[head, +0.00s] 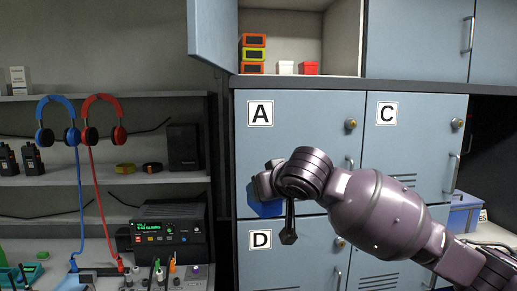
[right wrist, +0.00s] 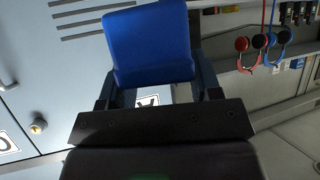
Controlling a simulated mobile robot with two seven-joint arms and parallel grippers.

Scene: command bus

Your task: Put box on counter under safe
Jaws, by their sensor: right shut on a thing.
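My right gripper (right wrist: 158,98) is shut on a blue box (right wrist: 148,42), which fills the space between its fingers in the right wrist view. In the head view the blue box (head: 264,207) shows partly behind my right wrist, in front of the locker doors near the lower edge of door A (head: 300,135). The right gripper's fingers are mostly hidden there by my own arm. I cannot make out a safe with certainty. A counter (head: 60,275) with equipment on it shows at the lower left. My left gripper is not in view.
Blue-grey locker doors C (head: 415,140) and D (head: 290,255) stand around my arm. An upper cabinet door (head: 212,35) hangs open, with small coloured boxes (head: 253,54) inside. A black radio unit (head: 169,240), headphones (head: 103,120) and walkie-talkies (head: 32,158) are at the left. A blue bin (head: 463,212) is at right.

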